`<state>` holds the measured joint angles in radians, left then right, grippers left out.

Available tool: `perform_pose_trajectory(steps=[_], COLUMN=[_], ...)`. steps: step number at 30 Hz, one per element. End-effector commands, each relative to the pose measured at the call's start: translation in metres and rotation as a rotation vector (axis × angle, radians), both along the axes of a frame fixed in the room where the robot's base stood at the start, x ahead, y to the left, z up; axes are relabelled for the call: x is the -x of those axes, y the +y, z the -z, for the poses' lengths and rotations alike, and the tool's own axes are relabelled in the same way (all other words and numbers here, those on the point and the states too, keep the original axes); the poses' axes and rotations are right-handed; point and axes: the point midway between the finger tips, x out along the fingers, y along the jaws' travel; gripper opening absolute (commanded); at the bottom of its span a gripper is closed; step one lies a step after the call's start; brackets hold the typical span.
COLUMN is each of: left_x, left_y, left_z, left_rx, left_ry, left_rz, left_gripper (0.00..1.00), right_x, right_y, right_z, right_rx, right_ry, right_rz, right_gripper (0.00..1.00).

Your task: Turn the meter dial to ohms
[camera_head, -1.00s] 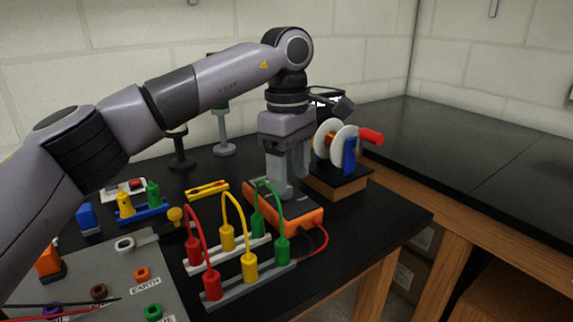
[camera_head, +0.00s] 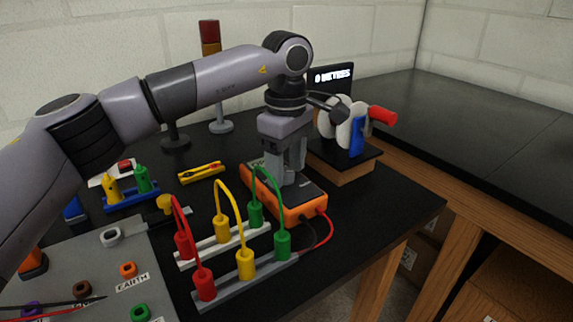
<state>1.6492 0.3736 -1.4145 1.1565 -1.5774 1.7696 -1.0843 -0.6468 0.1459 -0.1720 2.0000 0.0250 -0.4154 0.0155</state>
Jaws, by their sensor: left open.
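The orange and black meter (camera_head: 305,203) lies on the black bench in the middle of the view, with a red and a black lead at its near end. My left gripper (camera_head: 287,176) points down over the meter's face, its fingertips at or just above the far part of it. The gripper is open. The dial is hidden behind the fingers, so I cannot tell its setting or whether the fingers touch it. My right gripper is not in view.
Red, yellow and green plug leads (camera_head: 243,236) arch close in front of the meter. A cable reel (camera_head: 342,128) stands behind right, near a "0 METRES" display (camera_head: 333,77). A yellow tool (camera_head: 201,172) lies left of the meter. The bench's right edge is close.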

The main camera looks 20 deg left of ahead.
Motion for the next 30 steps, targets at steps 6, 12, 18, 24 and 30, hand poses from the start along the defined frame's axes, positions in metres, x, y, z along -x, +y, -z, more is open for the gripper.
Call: perform_pose_trajectory(steps=[6,12,18,24,30], left_x=[-0.0002,-0.0001,-0.0001,-0.0003,-0.0009], left_y=[0.0002,0.0001,0.0000,-0.0001,-0.0001], left_z=[0.0020,0.0019,0.0017,0.0009,0.0003], left_rx=[0.000,0.000,0.000,0.000,0.000], left_ry=[-0.001,-0.001,-0.001,-0.001,0.000], left_rz=[-0.001,0.000,-0.003,-0.042,-0.154], left_gripper=[0.61,0.15,0.04,0.04,0.04], right_x=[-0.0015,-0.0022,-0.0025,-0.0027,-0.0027], right_y=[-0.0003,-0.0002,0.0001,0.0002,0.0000], right_z=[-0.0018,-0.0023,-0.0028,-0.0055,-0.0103], right_rx=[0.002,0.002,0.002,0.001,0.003], right_ry=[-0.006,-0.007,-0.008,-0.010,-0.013], right_rz=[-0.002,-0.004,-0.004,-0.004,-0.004], right_gripper=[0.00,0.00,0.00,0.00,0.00])
